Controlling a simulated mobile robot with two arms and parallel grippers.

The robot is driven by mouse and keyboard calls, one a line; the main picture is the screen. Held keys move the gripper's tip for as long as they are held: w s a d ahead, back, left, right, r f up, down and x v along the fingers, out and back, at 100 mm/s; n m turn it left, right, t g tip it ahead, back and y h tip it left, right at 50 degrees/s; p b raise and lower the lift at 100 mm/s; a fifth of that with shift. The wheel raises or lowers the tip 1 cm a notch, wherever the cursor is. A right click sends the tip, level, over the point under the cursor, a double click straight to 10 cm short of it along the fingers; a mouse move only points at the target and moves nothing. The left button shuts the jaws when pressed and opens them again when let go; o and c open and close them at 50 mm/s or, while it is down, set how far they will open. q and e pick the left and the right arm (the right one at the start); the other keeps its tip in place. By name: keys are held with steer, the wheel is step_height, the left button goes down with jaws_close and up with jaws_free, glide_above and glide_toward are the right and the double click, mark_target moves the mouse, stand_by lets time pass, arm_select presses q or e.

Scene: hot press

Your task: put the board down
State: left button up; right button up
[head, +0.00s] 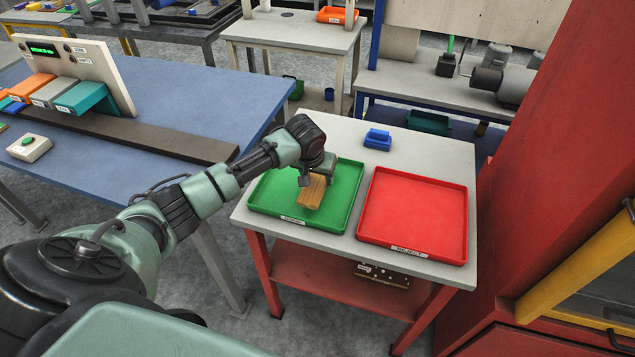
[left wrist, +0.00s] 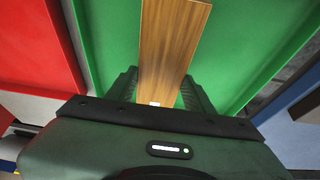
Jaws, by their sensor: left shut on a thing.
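A small wooden board (head: 312,191) is in my left gripper (head: 318,172), over the green tray (head: 334,214) on the white-topped table. The left wrist view shows the board (left wrist: 172,45) between the two dark fingers of the gripper (left wrist: 160,88), with the green tray floor (left wrist: 115,35) behind it. The gripper is shut on the board. I cannot tell whether the board touches the tray floor. The red tray (head: 412,212), with a label on its front rim, lies to the right and is empty. My right gripper is not in view.
A blue block-like object (head: 377,139) sits on the table behind the trays. A blue table (head: 150,110) with a control panel (head: 85,75) stands at the left. A tall red machine (head: 540,150) stands close on the right.

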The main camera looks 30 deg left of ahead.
mark_target(316, 182)
arm_select(q)
steer(key=shift+f, duration=1.7)
steer(key=o, duration=1.5)
steer(key=shift+f, duration=0.15)
steer(key=shift+c, duration=0.2)
steer(key=shift+r, duration=0.5)
steer(key=v, duration=1.1)
steer(key=shift+s+r+b, duration=0.2)
steer(key=shift+b, duration=0.15)
